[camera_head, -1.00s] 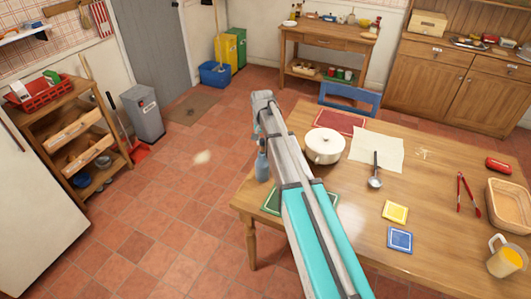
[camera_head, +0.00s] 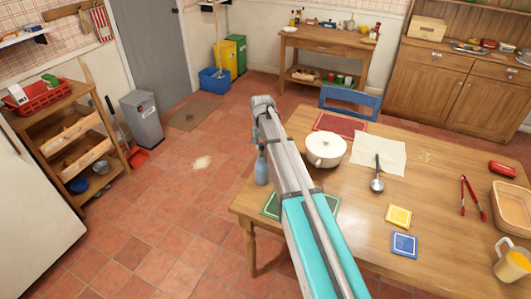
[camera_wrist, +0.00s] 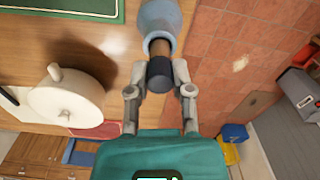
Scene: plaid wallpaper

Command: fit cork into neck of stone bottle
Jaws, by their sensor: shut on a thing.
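The stone bottle (camera_head: 261,170) is blue-grey and stands upright at the left edge of the wooden table. In the wrist view the bottle (camera_wrist: 160,16) shows at top centre with its round mouth facing me. The cork (camera_wrist: 160,72) has a dark cap and a brown shank. My gripper (camera_wrist: 160,88) is shut on the dark cap, one finger on each side. The brown shank overlaps the bottle's mouth in line with the neck. I cannot tell how deep it sits. In the head view my arm hides most of the gripper, and the cork cannot be made out.
A white lidded pot (camera_head: 326,149) stands right of my arm on the table (camera_head: 345,222). A green mat (camera_head: 271,205) lies partly under my arm. A ladle (camera_head: 377,184), tongs (camera_head: 470,196) and coasters lie farther right. Open tiled floor lies left of the bottle.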

